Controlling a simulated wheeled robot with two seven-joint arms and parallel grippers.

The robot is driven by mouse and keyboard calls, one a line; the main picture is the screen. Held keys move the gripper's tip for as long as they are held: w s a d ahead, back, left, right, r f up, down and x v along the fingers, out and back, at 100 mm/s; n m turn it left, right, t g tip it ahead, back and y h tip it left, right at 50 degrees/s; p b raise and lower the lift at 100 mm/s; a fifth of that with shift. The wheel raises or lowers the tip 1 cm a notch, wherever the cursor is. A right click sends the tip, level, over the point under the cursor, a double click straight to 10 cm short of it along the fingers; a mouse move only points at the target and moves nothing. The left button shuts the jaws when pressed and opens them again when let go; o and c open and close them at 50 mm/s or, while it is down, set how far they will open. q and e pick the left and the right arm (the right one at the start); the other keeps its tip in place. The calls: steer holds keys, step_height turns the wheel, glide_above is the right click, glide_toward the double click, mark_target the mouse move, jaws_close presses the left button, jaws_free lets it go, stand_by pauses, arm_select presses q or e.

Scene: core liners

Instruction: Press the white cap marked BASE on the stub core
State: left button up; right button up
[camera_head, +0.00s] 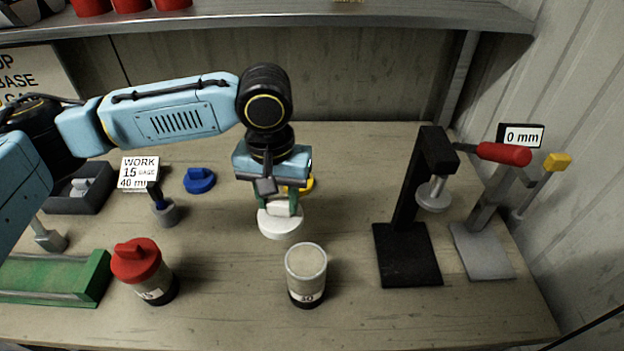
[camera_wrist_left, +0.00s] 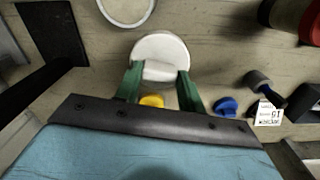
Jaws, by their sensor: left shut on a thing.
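My left gripper (camera_head: 283,205) points down and is shut on the raised grip of a white cap (camera_head: 281,222). The cap also shows in the left wrist view (camera_wrist_left: 160,48), between the green fingers (camera_wrist_left: 158,82). Any marking on the cap cannot be read. A short core with a pale top (camera_head: 306,262), a dark base and a label that seems to read 30 stands upright in front of the cap, apart from it. In the wrist view only its round rim (camera_wrist_left: 126,10) shows at the top edge. My right gripper is not in view.
A red-capped core (camera_head: 143,270) stands at front left by a green tray (camera_head: 95,280). A blue cap (camera_head: 199,180) and WORK sign (camera_head: 139,172) lie behind. A black stand (camera_head: 408,255) and red-handled clamp (camera_head: 505,154) are at right. A yellow cap (camera_wrist_left: 152,100) is partly hidden by my gripper.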

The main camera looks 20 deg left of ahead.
arm_select(q)
steer(key=s+d+r+n+p, duration=0.2)
steer(key=s+d+r+p, duration=0.2)
steer(key=s+d+r, duration=0.15)
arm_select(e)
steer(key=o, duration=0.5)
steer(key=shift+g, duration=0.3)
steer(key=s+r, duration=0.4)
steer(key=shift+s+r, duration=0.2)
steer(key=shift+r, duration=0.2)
arm_select(q)
steer(key=f+b, duration=0.1)
steer(key=b, duration=0.1)
steer(key=f+b, duration=0.2)
steer(key=d+f+b, duration=0.1)
steer(key=b, duration=0.1)
steer(key=shift+s+f, duration=0.2)
steer(key=shift+s, duration=0.1)
steer(key=shift+f, duration=0.5)
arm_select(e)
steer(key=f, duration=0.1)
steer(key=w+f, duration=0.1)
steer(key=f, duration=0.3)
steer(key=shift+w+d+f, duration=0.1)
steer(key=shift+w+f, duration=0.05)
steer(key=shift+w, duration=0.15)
